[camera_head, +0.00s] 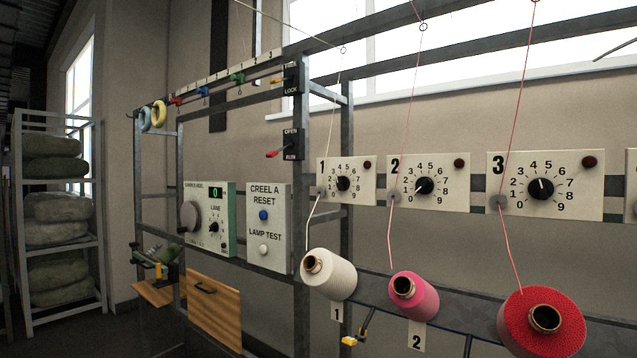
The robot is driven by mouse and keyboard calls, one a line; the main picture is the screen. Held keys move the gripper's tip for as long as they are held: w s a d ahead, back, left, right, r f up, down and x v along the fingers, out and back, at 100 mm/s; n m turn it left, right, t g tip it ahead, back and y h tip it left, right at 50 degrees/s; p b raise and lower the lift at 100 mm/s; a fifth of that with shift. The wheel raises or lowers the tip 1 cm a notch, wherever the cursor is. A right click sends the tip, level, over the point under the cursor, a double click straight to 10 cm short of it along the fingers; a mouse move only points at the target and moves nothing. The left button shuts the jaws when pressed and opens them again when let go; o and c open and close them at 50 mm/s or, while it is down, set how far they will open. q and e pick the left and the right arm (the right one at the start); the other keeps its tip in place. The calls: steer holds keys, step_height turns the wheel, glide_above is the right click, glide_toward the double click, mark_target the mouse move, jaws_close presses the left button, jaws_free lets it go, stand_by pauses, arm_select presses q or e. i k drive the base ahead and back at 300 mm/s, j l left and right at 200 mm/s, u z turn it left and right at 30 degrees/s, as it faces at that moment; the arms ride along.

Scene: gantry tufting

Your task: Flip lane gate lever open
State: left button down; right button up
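A lever with a red handle (275,153) sticks out to the left from a black plate marked OPEN and RUN (290,144) on the frame's upright post. The handle tip is slightly lower than its pivot, nearer the RUN word. Above it on the same post is a second black plate (291,79), whose lower word reads LOCK, with a small orange-yellow lever (277,80). I cannot tell from the labels which of them is the lane gate lever.
A control panel with a LANE knob (214,227) and a CREEL A RESET panel (265,240) stand below the levers. Yarn cones, white (335,277), pink (420,297) and red (565,325), sit at right under numbered dials. Thin threads rise from them. A wooden drawer (215,312) is lower left.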

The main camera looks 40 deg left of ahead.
mark_target(273, 153)
steer(key=u, duration=1.6)
